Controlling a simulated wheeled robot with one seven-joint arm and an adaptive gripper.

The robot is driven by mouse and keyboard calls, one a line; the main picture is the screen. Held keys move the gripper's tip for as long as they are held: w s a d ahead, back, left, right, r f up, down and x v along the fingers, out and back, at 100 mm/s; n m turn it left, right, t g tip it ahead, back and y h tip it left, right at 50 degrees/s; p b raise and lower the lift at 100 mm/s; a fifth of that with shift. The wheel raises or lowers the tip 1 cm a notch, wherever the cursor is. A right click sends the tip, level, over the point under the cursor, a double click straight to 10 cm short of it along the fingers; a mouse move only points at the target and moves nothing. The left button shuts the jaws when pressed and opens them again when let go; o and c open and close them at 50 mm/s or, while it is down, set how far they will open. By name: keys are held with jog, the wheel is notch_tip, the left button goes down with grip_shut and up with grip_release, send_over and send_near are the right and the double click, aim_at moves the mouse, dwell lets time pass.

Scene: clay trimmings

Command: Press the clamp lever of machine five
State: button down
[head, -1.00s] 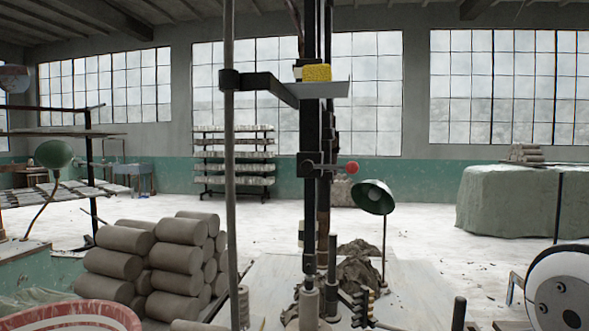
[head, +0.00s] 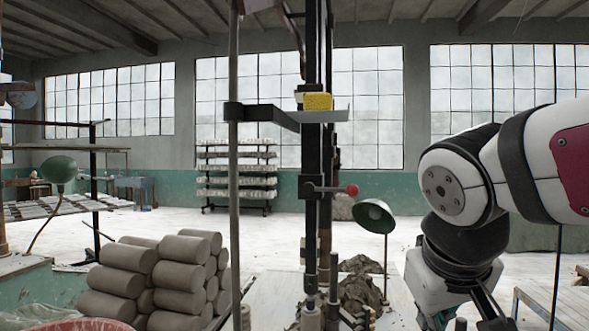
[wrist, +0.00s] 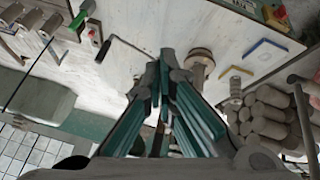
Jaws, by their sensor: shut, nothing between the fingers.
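A short lever with a red ball knob (head: 352,189) sticks out to the right from a black upright column (head: 312,150) in the middle of the head view. No number shows on it, so I cannot tell whether this is machine five. My gripper (wrist: 160,55) shows in the wrist view with its fingers together and nothing between them, above a pale work surface (wrist: 150,25). A lever with a green grip (wrist: 78,15) lies at the top left of that view, apart from the fingers.
A yellow sponge (head: 317,101) sits on the column's bracket. A thin grey pole (head: 233,190) stands to the left of the column. A green lamp (head: 374,214) stands close to its right. Stacked clay cylinders (head: 160,275) are at lower left. The floor behind is mostly clear.

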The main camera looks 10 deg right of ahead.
jog(key=w+r+t+h+p, duration=0.2)
jog(key=w+r, duration=0.9)
jog(key=w, duration=0.2)
jog(key=t+h+p, duration=0.2)
jog(key=t+p, duration=0.1)
jog(key=t, duration=0.1)
send_near(332, 190)
notch_tip(332, 190, up, 5)
jog(key=s+d, duration=0.2)
jog(key=s, duration=0.1)
jog(key=shift+w+d+f, duration=0.15)
jog(key=shift+w+f, duration=0.05)
jog(key=shift+f, duration=0.05)
jog(key=p+x, duration=0.1)
jog(key=x, duration=0.9)
jog(key=shift+p, duration=0.35)
jog(key=shift+d+f, duration=0.15)
jog(key=shift+d+f+b, duration=0.1)
jog(key=shift+f+b, duration=0.1)
jog(key=shift+b, duration=0.45)
